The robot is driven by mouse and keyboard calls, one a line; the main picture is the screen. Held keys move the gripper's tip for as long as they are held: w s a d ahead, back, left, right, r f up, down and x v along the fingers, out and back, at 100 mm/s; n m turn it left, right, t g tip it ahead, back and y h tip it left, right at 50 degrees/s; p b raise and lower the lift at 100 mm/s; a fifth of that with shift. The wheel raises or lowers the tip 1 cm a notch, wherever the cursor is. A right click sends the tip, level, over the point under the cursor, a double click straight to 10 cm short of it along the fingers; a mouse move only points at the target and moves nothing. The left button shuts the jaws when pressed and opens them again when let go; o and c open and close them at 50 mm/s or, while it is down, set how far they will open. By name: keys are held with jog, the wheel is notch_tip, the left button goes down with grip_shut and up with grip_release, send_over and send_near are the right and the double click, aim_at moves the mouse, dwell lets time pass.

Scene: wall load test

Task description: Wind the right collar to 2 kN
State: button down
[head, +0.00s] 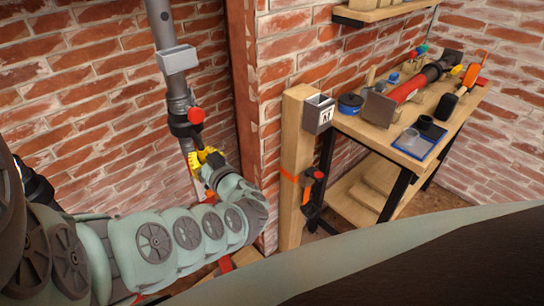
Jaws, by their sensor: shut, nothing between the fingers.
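A grey steel tube (177,88) stands upright against the brick wall at left. A dark clamp with a red knob (196,115) sits around it. Below the clamp is a yellow toothed part (205,158). I cannot tell which of these is the right collar. My gripper (208,172) is at the end of my pale green arm, beside the yellow part. It is small and partly hidden; it is shut with nothing between its fingers. I cannot tell whether it touches the yellow part. No load reading is legible.
A wooden post (294,160) carries a grey box marked M (319,112) and a strapped clamp with a red knob (319,175). The workbench (348,124) at right holds a red tube tool (405,88), a blue tape roll (350,103) and a blue tray (432,151).

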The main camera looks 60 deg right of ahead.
jog(key=shift+s+d, duration=0.3)
jog(key=shift+d, duration=0.15)
jog(key=c, duration=1.5)
grip_release()
jog(key=shift+s, duration=0.1)
jog(key=o, duration=0.7)
jog(key=shift+s+a+f, duration=0.25)
jog(key=shift+s+a, duration=0.15)
jog(key=shift+s, duration=0.15)
jog(key=v, duration=1)
jog(key=shift+s+r, duration=0.2)
jog(key=shift+s, duration=0.15)
